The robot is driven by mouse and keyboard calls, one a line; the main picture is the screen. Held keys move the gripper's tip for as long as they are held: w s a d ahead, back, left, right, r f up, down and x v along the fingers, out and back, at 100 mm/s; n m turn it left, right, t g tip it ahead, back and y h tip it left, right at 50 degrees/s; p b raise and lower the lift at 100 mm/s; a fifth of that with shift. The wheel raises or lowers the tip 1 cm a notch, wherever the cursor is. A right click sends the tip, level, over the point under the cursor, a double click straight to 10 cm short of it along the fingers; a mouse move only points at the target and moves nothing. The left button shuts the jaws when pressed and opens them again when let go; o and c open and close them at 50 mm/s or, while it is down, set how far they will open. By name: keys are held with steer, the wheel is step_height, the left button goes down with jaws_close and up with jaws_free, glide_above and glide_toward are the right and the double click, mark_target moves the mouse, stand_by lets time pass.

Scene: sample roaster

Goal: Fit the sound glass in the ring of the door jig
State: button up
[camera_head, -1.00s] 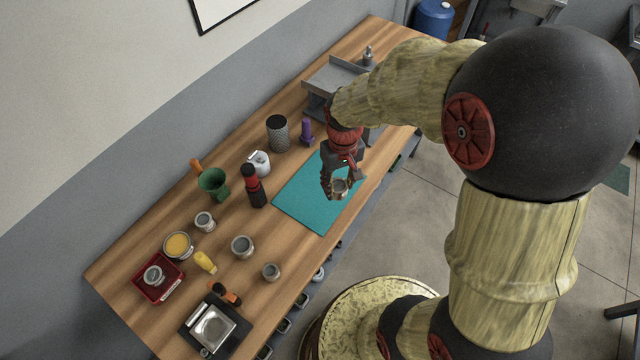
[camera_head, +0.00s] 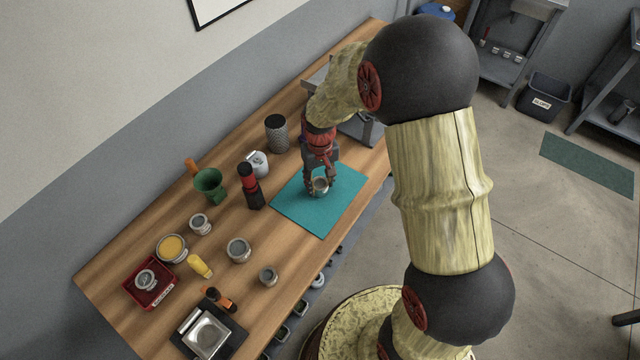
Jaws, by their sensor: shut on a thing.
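My gripper (camera_head: 319,184) is shut on a small round glass piece (camera_head: 321,187) with a pale rim. It holds the piece over the teal mat (camera_head: 302,216); I cannot tell whether the piece touches the mat. Similar round rimmed pieces stand on the bench: one near the green funnel-like cup (camera_head: 200,225), one in the middle (camera_head: 238,250) and a smaller one nearer the front edge (camera_head: 268,276). Another round piece (camera_head: 146,280) lies in a red labelled tray (camera_head: 165,294). I cannot make out which thing is the door jig's ring; my arm hides part of the grey stand behind.
A black-and-red grinder-like bottle (camera_head: 251,188), a white canister (camera_head: 258,163) and a dark mesh cylinder (camera_head: 277,134) stand left of the mat. A yellow item (camera_head: 200,266), an orange-handled tool (camera_head: 218,298) and a scale (camera_head: 207,335) are at the near end. The mat's front is clear.

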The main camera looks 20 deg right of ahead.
steer(key=shift+f, duration=0.1)
steer(key=o, duration=1.1)
steer(key=shift+o, duration=0.4)
